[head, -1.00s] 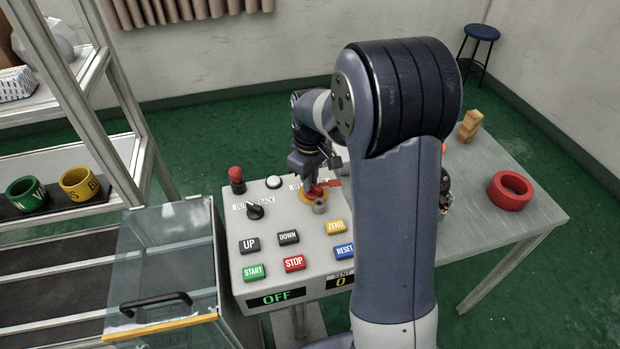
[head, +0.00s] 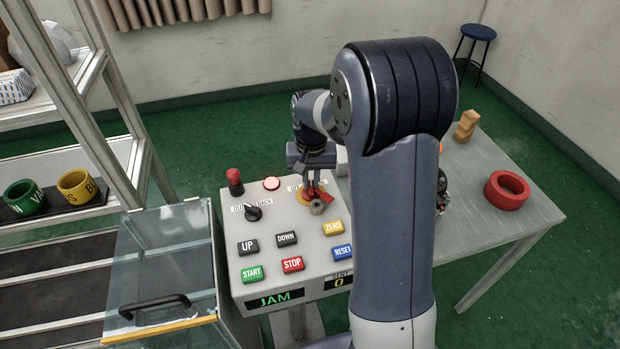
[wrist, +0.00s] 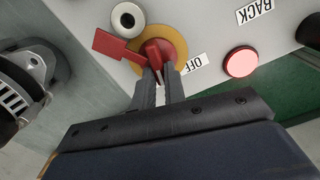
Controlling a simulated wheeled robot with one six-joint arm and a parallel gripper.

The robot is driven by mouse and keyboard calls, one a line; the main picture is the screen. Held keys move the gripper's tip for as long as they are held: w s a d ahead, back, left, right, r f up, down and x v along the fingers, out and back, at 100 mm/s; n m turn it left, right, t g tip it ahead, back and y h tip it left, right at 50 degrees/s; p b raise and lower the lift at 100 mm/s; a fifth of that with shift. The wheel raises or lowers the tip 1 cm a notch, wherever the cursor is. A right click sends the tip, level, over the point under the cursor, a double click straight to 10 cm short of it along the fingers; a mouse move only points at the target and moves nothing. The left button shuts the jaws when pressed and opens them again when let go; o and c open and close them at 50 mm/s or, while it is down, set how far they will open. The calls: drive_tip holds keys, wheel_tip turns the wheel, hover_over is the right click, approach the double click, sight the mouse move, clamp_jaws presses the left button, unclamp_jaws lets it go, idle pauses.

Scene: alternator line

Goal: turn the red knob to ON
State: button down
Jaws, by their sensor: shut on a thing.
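The red knob (wrist: 155,50) sits on a yellow round plate (wrist: 176,40) on the sloped control panel (head: 240,225). A red flat tab sticks out to its left in the wrist view. My gripper (wrist: 158,74) is shut on the knob, with one finger on each side. In the head view my gripper (head: 312,182) reaches down onto the knob, which it partly hides. An OFF label (wrist: 195,64) lies right of the knob in the wrist view. The ON marking is not readable. The panel display (head: 275,299) reads JAM.
A lit red lamp (head: 271,184), a red mushroom button (head: 235,180) and a black OUT/BACK selector (head: 253,213) are near the knob. A grey key-like cylinder (head: 317,207) is just in front. A bench (head: 490,215) with a red ring (head: 507,190) is to the right.

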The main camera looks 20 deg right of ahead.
drive_tip(key=m, duration=0.6)
drive_tip(key=shift+s+d, duration=0.1)
drive_tip(key=shift+d, duration=0.15)
idle(0.3)
drive_tip(key=c, duration=1.5)
unclamp_jaws()
drive_tip(key=shift+o, duration=0.2)
drive_tip(key=shift+r, duration=0.1)
wheel_tip(320, 180, up, 11)
drive_tip(key=shift+f, duration=0.2)
